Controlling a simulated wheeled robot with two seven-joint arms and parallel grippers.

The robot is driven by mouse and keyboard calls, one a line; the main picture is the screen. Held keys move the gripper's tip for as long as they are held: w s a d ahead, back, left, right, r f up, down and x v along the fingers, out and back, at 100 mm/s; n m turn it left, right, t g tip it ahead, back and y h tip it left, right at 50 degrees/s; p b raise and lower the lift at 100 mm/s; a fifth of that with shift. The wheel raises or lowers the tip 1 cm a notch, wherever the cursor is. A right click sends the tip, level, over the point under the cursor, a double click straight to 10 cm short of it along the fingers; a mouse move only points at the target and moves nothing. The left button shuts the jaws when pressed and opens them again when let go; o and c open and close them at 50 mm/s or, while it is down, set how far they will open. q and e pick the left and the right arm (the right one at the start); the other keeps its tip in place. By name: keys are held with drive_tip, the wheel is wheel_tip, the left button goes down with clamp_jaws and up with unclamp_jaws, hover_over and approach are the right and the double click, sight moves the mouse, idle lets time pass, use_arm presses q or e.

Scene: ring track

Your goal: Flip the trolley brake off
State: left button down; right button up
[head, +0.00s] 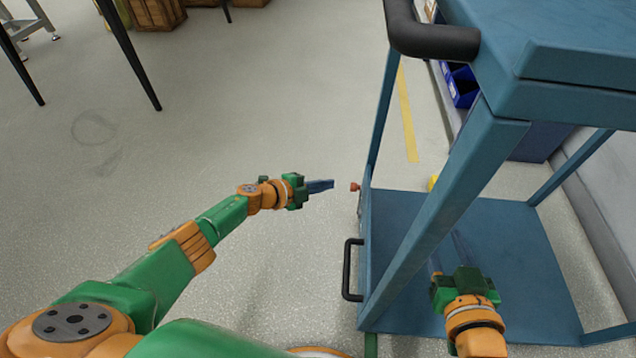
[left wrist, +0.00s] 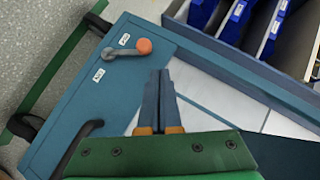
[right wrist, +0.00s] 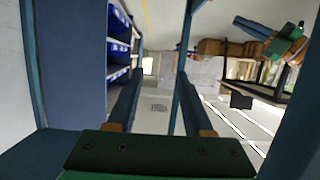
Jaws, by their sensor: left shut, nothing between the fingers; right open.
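The blue trolley (head: 450,150) stands at the right of the head view. Its brake lever shows as an orange knob (head: 355,187) on the trolley's near-left side. In the left wrist view the grey lever (left wrist: 122,52) points right, ending in the orange knob (left wrist: 144,46). Two small white labels sit beside it, one above the lever and one lower left; I cannot read them surely. My left gripper (head: 330,184) is shut and empty, just left of the knob and apart from it. My right gripper (head: 445,250) is open and empty above the lower shelf, partly behind a trolley post.
A black upper handle (head: 430,40) and a black lower handle (head: 350,270) stick out from the trolley. Trolley posts stand close around my right gripper. Blue bins (head: 463,87) are beyond the trolley.

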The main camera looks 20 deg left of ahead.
use_arm(q)
drive_tip(key=shift+s+a+r, duration=0.3)
drive_tip(key=shift+s+a, duration=0.05)
drive_tip(key=shift+s, duration=0.05)
use_arm(e)
drive_tip(key=s+f+g, duration=0.2)
drive_tip(key=f, duration=0.1)
drive_tip(key=s+f+g, duration=0.1)
drive_tip(key=shift+s+d+f+h, duration=0.1)
drive_tip(key=shift+d+f+h, duration=0.25)
drive_tip(key=shift+h, duration=0.05)
